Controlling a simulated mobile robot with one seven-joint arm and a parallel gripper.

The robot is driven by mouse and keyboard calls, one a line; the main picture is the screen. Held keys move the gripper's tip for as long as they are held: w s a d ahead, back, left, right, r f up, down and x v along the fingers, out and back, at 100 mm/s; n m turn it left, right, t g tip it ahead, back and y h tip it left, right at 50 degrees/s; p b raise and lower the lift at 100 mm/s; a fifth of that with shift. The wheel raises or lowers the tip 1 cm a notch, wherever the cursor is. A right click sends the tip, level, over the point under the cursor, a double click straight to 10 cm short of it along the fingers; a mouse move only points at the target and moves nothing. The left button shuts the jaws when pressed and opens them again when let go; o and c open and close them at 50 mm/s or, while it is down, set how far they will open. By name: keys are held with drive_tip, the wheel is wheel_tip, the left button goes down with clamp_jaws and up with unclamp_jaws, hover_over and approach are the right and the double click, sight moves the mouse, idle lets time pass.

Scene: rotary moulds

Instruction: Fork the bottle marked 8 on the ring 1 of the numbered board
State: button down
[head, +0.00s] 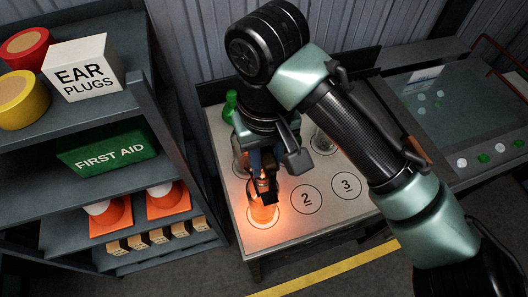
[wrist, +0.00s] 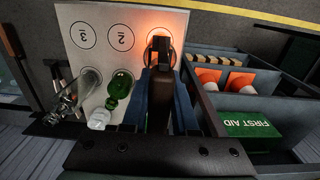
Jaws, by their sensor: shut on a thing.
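A glowing orange bottle (head: 263,212) is over the front-left ring of the numbered board (head: 312,222), left of ring 2 (head: 306,199). Its bottle number and the ring's number cannot be read, and I cannot tell whether its base touches the board. My gripper (head: 262,168) is above it, mostly hidden by the arm. In the wrist view its blue fingers are shut on the brown handle of a fork tool (wrist: 158,95). The tool's dark head is at the bottle's upper part; the bottle is mostly hidden there, with an orange glow around it.
Ring 3 (head: 346,187) is empty, as is ring 2. A green bottle (wrist: 120,86) and clear bottles (wrist: 88,80) stand farther back on the board. A shelf unit (head: 150,130) with boxes and cones stands close on the left. A tank-like bench (head: 450,110) is at right.

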drive_tip(key=s+d+p, duration=0.2)
drive_tip(key=s, duration=0.5)
drive_tip(key=shift+d, duration=0.15)
idle(0.8)
drive_tip(key=shift+s+r, duration=0.1)
drive_tip(key=shift+r, duration=0.05)
wheel_tip(320, 180, up, 6)
drive_tip(key=p, duration=0.6)
idle(0.6)
